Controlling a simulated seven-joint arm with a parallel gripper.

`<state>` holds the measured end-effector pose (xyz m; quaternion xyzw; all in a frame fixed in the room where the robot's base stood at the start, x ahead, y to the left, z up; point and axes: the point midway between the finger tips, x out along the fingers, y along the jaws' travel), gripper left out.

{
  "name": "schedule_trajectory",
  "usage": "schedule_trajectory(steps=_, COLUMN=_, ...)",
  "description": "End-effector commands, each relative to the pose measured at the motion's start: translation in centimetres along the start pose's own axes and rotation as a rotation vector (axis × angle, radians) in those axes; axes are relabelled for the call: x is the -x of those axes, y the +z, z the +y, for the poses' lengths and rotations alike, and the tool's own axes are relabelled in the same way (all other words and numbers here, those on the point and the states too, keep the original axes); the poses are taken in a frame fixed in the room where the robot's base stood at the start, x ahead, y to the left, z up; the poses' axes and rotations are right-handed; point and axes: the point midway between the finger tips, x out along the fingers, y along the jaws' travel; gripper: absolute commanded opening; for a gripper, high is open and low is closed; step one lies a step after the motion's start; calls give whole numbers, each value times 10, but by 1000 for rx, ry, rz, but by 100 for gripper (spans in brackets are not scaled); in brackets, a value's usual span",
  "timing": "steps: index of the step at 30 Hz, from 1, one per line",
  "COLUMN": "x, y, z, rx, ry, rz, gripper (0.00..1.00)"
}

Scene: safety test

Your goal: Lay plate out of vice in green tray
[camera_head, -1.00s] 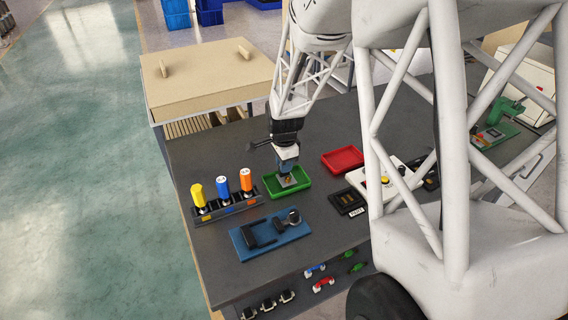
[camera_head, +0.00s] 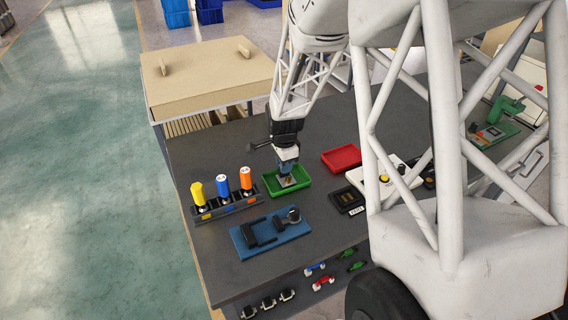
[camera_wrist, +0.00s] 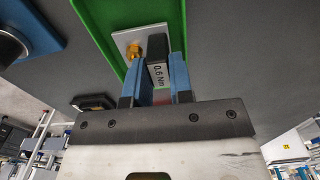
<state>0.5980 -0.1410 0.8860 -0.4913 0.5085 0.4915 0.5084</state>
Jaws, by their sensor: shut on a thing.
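My gripper (camera_head: 287,172) is over the green tray (camera_head: 269,190), pointing down. In the wrist view its blue fingers (camera_wrist: 160,76) are shut on a black block labelled "0.6 Nm" on the plate (camera_wrist: 126,37). The plate is pale metal and carries a brass fitting. It is within the tray's outline in the head view; I cannot tell whether it touches the tray floor. The tray's green wall (camera_wrist: 92,32) shows beside it in the wrist view. The vice (camera_head: 249,248), on a blue base with black jaws, stands in front of the tray and looks empty.
A rack (camera_head: 229,207) with yellow, blue and orange cylinders stands left of the tray. A red tray (camera_head: 342,158) lies to the right, with a black labelled holder (camera_head: 348,201) and a white panel (camera_head: 400,172) nearby. Open bench lies behind the green tray.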

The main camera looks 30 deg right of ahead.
Motion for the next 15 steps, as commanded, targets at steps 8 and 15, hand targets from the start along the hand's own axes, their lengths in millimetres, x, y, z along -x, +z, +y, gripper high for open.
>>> schedule_trajectory(steps=8, x=-3, y=0, z=0, rx=0, ry=0, rz=0, gripper=0)
schedule_trajectory(steps=15, x=-4, y=0, z=0, rx=0, ry=-1, rz=0, gripper=33)
